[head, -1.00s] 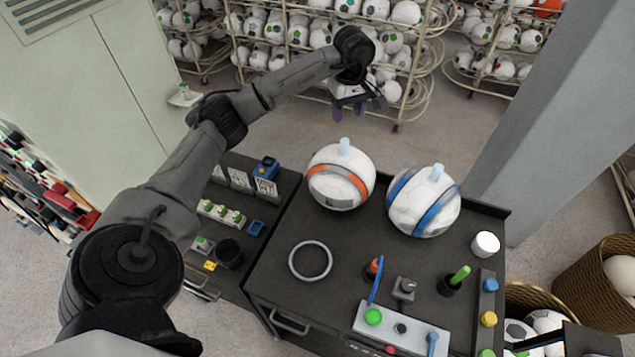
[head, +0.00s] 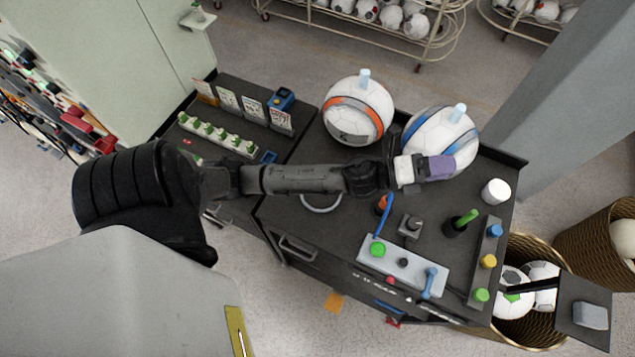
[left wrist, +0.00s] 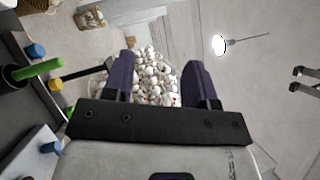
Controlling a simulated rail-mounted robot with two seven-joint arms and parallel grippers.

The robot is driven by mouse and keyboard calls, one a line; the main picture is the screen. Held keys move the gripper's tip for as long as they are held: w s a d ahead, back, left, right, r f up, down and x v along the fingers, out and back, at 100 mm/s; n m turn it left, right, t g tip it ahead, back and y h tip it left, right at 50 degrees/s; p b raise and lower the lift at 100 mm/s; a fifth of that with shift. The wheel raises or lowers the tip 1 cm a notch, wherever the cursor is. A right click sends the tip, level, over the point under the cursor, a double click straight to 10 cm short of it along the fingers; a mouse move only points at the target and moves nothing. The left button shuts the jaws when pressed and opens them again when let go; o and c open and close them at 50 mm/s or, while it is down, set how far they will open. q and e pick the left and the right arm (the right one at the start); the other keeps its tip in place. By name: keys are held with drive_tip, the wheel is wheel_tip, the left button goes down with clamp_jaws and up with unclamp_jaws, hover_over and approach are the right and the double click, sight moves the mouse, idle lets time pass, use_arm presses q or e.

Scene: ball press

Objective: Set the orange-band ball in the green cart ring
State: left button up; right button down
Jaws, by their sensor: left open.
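The orange-band ball (head: 357,107) is white with an orange and grey band and a pale blue peg on top. It sits at the back of the dark worktop (head: 345,245). My left gripper (head: 438,168) is to the right of and nearer than this ball, in front of the blue-band ball (head: 440,137) and partly covering it. In the left wrist view the two purple fingers (left wrist: 157,82) are apart with nothing between them. A grey ring (head: 321,207) lies on the worktop, partly hidden by my left arm. I cannot make out a green cart ring. My right gripper is not identifiable.
A control box (head: 403,265) with a green button stands at the worktop's front, with a blue lever and a green-handled tool (head: 460,222) nearby. A white cup (head: 495,192) is at the right. A wicker basket of balls (head: 525,305) stands beside the worktop, near a grey pillar (head: 575,90).

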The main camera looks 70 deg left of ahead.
use_arm(q)
drive_tip(key=s+a+f+n+g+y, duration=0.3)
drive_tip(key=s+f+n+g+y, duration=0.55)
drive_tip(key=s+f+n, duration=0.7)
drive_tip(key=s+d+f+n+g+h, duration=0.1)
drive_tip(key=s+d+f+n+g, duration=0.1)
drive_tip(key=s+n+g, duration=0.2)
drive_tip(key=s+d+f+n+g+h, duration=0.1)
drive_tip(key=s+d+f+n+g, duration=0.1)
drive_tip(key=s, duration=0.6)
drive_tip(key=shift+s+d+n+g, duration=0.2)
drive_tip(key=shift+s+n+g, duration=0.2)
drive_tip(key=shift+n+g, duration=0.5)
